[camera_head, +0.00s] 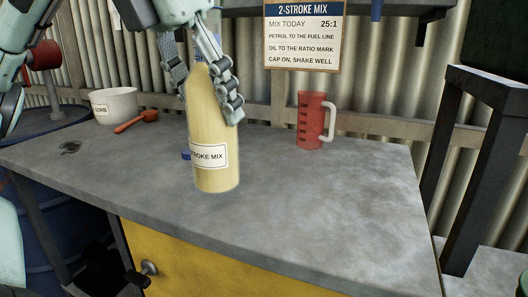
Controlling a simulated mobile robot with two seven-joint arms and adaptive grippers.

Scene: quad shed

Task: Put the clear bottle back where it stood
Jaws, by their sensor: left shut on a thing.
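The clear bottle (214,125) holds pale yellow liquid and has a white label, partly visible, ending in "STROKE MIX". It is upright over the grey workbench top (330,190). I cannot tell whether its base touches the surface. My left gripper (207,100) is shut on the bottle's upper part, with one finger on each side. My right gripper is not in view.
A red measuring jug (310,122) stands at the back right of the bench. A white tub (116,106) and a red scoop (136,121) are at the back left. A small blue thing (186,155) shows behind the bottle. A sign (305,35) hangs behind. The bench's right side is clear.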

